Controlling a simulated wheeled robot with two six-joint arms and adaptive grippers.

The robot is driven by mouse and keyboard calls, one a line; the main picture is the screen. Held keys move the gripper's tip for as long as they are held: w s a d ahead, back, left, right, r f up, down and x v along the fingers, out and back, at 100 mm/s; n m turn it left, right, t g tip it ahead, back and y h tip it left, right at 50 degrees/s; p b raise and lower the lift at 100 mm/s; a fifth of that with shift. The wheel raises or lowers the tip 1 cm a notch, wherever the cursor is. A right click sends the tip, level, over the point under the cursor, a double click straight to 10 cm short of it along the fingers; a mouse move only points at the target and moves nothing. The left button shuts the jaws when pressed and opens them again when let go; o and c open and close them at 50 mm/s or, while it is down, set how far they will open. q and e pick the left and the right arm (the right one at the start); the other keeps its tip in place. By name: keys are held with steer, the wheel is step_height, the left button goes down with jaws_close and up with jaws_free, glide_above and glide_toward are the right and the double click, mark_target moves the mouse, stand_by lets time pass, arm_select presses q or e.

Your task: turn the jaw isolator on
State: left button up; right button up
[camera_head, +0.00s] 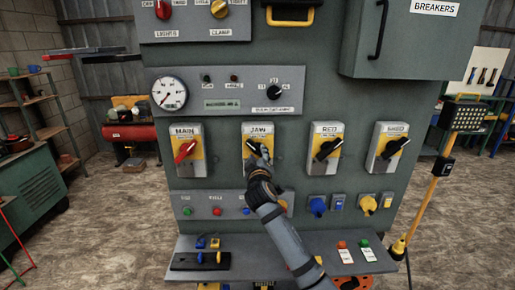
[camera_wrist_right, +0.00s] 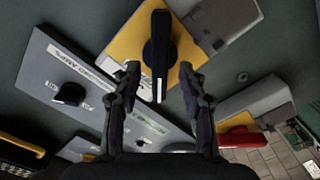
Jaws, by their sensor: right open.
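The jaw isolator (camera_head: 247,171) is a grey box with a yellow plate, second from left in the row on the panel. In the right wrist view its yellow plate (camera_wrist_right: 125,42) carries a black rotary handle (camera_wrist_right: 160,45). My right gripper (camera_head: 260,158) is in front of this isolator and hides part of its handle in the head view. In the right wrist view my right gripper (camera_wrist_right: 159,70) is open, with one finger on each side of the handle and visible gaps between. I cannot tell its exact depth. My left gripper is not in view.
The main isolator (camera_head: 186,152) with a red handle is left of it. The isolator labelled RED (camera_head: 326,148) and another black-handled isolator (camera_head: 387,150) are to the right. A gauge panel (camera_head: 228,100) is above. A button strip (camera_head: 205,212) and a shelf (camera_head: 310,245) are below.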

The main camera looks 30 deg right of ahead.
mark_target(257, 152)
steer(key=shift+p+x, duration=0.3)
steer(key=shift+x, duration=1.4)
jaws_close()
